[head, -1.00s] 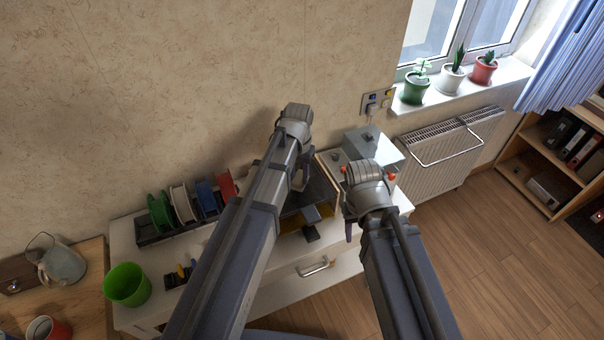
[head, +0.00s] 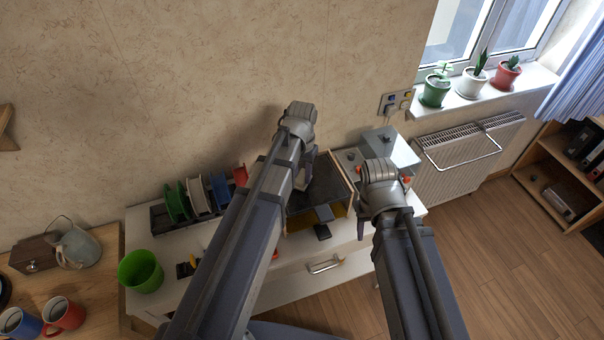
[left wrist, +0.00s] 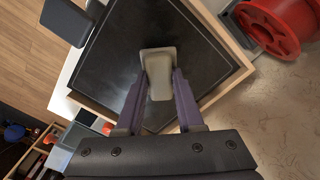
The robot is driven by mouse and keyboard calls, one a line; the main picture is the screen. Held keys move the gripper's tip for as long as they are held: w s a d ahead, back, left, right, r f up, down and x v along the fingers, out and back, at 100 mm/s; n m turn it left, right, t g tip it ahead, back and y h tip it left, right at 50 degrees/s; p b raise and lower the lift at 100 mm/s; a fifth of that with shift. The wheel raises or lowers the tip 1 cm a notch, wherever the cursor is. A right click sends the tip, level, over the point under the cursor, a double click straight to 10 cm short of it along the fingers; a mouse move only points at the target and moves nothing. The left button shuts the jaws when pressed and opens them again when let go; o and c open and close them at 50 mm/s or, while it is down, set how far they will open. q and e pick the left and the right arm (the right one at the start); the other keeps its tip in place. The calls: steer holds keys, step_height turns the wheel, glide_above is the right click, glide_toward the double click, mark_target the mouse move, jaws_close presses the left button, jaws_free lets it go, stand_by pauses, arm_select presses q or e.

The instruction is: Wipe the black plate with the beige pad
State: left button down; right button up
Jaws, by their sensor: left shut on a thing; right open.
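The black plate (left wrist: 115,50) fills the middle of the left wrist view, set in a light wooden frame. In the head view the plate (head: 328,185) shows on the white cabinet, partly behind my left arm. The beige pad (left wrist: 160,75) lies between the two purple fingers of my left gripper (left wrist: 160,88), which is shut on it. The pad is over the plate; whether it touches is hard to tell. In the head view my left gripper (head: 302,180) is over the plate and the pad is hidden. My right gripper (head: 361,229) is open, right of the plate, its fingers mostly hidden.
A rack of coloured spools (head: 197,197) stands left of the plate. A green cup (head: 140,271) is at the cabinet's left end. A grey box (head: 391,148) stands behind my right arm. A dark grey flat piece (head: 323,222) sits at the plate's front edge.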

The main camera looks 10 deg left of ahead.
arm_select(q)
steer(key=shift+d+r+p, duration=0.1)
steer(key=shift+r+p, duration=2.1)
steer(key=shift+r, duration=0.4)
step_height(320, 180, up, 3)
steer(key=p, duration=0.3)
steer(key=shift+r, duration=0.1)
steer(key=shift+f, duration=0.2)
